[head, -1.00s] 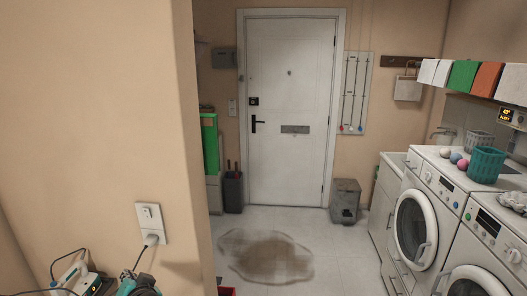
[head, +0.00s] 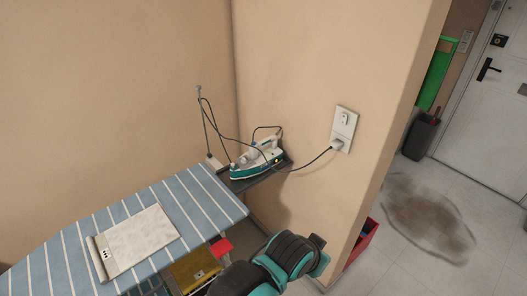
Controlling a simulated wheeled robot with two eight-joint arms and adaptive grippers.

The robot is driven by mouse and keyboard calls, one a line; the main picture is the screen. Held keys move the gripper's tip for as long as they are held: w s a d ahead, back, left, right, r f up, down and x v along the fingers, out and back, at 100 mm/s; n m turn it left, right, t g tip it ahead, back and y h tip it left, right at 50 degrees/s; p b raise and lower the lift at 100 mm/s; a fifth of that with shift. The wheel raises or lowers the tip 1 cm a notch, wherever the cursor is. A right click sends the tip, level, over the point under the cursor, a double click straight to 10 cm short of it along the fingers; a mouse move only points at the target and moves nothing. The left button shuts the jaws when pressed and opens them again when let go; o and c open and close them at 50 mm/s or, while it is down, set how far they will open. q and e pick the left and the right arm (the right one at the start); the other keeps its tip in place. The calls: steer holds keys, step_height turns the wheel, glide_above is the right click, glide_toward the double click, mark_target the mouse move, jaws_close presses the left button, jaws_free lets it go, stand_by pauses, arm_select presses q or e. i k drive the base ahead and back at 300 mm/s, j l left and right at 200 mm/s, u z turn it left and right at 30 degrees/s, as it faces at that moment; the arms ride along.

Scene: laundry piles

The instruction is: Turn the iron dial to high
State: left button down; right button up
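The iron (head: 254,163), white with a teal lower body, rests on a dark iron rest (head: 240,184) at the far end of the ironing board. A small orange spot shows near its right end. Its dial is too small to make out, so I cannot tell its setting. One of my arm links, black and teal, shows at the bottom of the head view, in front of the board and below the iron. Neither of my grippers is in view.
The blue striped ironing board (head: 190,192) carries a folded pale cloth (head: 138,240). A cord runs from the iron to a wall outlet (head: 343,130). A red bin (head: 362,243) stands past the wall corner. A brownish stain (head: 430,215) marks the floor.

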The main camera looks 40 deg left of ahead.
mark_target(245, 161)
steer(key=u, duration=1.6)
steer(key=i+j+z, duration=0.15)
steer(key=i+z, duration=0.25)
steer(key=i+j+z, duration=0.25)
steer(key=z, duration=0.15)
steer(key=i, duration=0.1)
